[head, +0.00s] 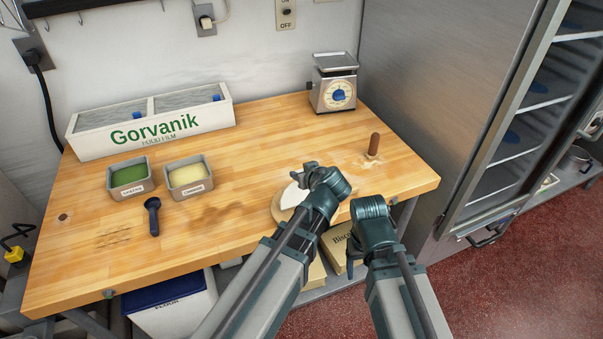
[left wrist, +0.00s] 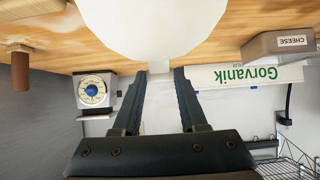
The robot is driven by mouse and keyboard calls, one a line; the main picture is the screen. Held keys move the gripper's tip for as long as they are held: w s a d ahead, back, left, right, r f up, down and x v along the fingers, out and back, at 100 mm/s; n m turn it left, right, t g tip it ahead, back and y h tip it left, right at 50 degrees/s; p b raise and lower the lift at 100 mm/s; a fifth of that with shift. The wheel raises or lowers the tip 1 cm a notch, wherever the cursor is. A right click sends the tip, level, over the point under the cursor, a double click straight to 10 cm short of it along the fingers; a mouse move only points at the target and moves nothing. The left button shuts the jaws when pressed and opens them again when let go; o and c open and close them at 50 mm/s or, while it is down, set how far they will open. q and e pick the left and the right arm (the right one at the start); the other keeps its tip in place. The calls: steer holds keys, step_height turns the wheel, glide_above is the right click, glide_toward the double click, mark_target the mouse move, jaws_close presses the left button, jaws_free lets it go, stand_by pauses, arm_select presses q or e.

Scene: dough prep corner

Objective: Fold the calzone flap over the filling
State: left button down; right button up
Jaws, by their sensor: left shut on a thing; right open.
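The white dough flap (head: 292,195) shows beside my left gripper in the head view, over a round tan board (head: 281,211). In the left wrist view the dough (left wrist: 155,25) is a large pale rounded shape at the top, with a small pale tab (left wrist: 158,67) between the fingertips. My left gripper (head: 301,174) is shut on this tab; its fingers (left wrist: 162,73) show in the left wrist view. My right gripper (head: 354,258) is open and empty off the table's front edge. My left arm hides much of the dough and board; no filling is visible on it.
A green-filled tub (head: 130,178) and a cheese tub (head: 188,178) stand left of the dough, with a dark utensil (head: 153,215) in front. A film box (head: 150,121) and a scale (head: 335,84) stand behind. A brown upright handle (head: 374,145) is at right.

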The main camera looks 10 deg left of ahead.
stand_by(0.7)
arm_select(q)
steer(key=shift+c, duration=2.2)
jaws_free()
steer(key=shift+s+r, duration=0.1)
arm_select(e)
steer(key=shift+r, duration=0.1)
